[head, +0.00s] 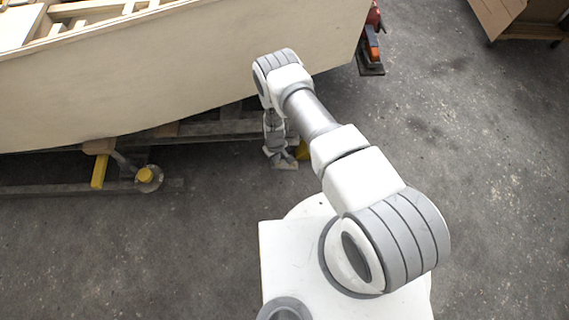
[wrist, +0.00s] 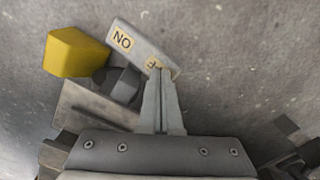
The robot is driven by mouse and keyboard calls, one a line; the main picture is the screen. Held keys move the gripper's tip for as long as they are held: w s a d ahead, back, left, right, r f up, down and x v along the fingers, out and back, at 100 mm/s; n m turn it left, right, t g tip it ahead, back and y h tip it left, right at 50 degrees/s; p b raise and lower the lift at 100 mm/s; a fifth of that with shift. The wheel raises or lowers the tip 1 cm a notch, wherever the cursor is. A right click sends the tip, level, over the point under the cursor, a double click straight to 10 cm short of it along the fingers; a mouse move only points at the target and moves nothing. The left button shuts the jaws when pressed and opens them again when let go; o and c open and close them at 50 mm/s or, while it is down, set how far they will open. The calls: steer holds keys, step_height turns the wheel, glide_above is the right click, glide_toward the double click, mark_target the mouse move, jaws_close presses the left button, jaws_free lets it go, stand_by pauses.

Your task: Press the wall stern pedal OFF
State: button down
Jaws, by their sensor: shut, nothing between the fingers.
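The pedal (wrist: 128,42) is a pale grey rocker bar in the wrist view. Its left end carries a yellow label with ON, seen upside down. A second yellow label near its right end is partly hidden by my fingers; only a letter like F shows. My gripper (wrist: 158,76) is shut and empty, its fingertips over that second label. They look at or very near the pedal's surface; I cannot tell whether they press it. A dark round pivot and a grey base plate (wrist: 88,108) lie beside the pedal. In the head view my arm reaches down beside the hull, and the pedal is not clear.
A yellow block (wrist: 75,53) stands left of the pedal; yellow also shows in the head view (head: 303,150). The plywood hull (head: 180,70) rises close behind my arm. A timber cradle with a yellow-capped part (head: 147,175) lies left.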

steer(key=shift+s+d+f+b, duration=0.15)
steer(key=shift+f+b, duration=0.15)
steer(key=shift+f, duration=0.85)
stand_by(0.4)
steer(key=shift+r+p, duration=2.35)
steer(key=shift+r, duration=1.3)
